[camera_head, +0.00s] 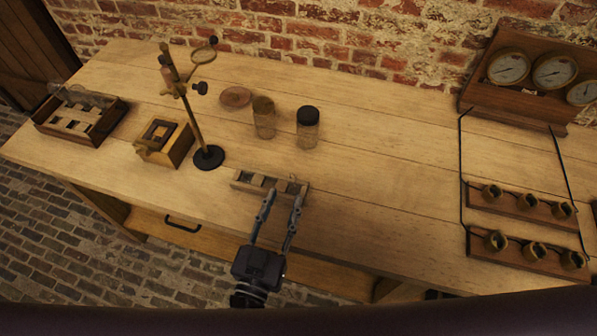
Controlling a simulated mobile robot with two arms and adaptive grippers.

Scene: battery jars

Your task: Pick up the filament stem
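My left gripper (284,194) reaches in from the front edge of the table. Its two fingers are parted, and I see nothing held between them. The fingertips are at the front side of a small wooden rack (240,181) with several compartments. A small pale piece (292,179) shows at the rack's right part, just beyond the fingertips. It may be the filament stem, but it is too small to tell. I cannot tell whether the fingers touch the rack or hover over it. My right gripper is not in view.
A stand (193,122) with a black base and ring is left of the rack. A wooden box (178,148) and a tray (112,120) are farther left. Two glass jars (264,118) (308,134) stand behind. Gauges (507,67) and terminal strips (525,258) are right. The table's middle right is clear.

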